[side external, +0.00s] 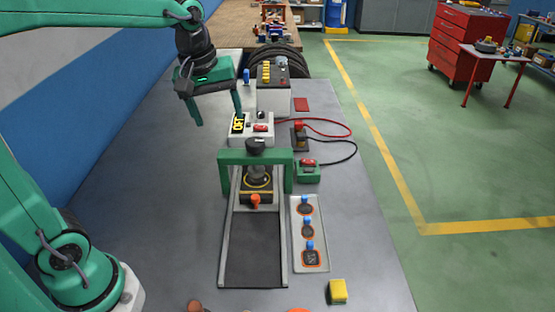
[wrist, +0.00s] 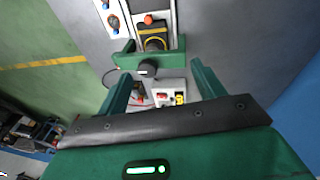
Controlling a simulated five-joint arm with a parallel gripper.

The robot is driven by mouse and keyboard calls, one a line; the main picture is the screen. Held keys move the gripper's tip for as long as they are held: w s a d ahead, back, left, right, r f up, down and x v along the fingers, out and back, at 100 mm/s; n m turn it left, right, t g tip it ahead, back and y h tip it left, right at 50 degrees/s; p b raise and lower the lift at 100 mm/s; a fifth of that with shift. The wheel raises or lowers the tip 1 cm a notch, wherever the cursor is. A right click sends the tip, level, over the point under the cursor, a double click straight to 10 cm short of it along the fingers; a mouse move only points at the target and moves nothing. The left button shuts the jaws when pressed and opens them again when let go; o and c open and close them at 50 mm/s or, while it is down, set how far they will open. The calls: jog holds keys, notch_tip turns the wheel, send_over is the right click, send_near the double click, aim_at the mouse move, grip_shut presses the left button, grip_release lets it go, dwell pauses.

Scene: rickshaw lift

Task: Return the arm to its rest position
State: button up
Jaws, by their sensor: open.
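My gripper (side external: 218,108) is in the upper left of the side view, its two green fingers spread apart with nothing between them. It hangs in the air above the grey table (side external: 150,190), to the left of the white switch box (side external: 262,130) with a yellow OFF display. In the wrist view my gripper (wrist: 160,92) shows its fingers apart, with the switch box (wrist: 172,90) visible in the gap beyond. A green gantry frame (side external: 255,157) stands over a track with a black and yellow unit (side external: 257,184), apart from my fingers.
A panel with several blue-topped knobs (side external: 308,235) lies right of the track (side external: 252,260). A yellow block (side external: 338,291) sits near the front edge. Red and black cables (side external: 335,128) curve at the right. A control box (side external: 273,90) stands behind. The table's left side is clear.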

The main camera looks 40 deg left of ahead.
jog(key=s+d+f+m+t, duration=0.1)
jog(key=s+f+m+t, duration=0.2)
jog(key=s+m, duration=0.7)
jog(key=s, duration=0.3)
jog(key=shift+s+d+f, duration=0.15)
jog(key=shift+d, duration=0.1)
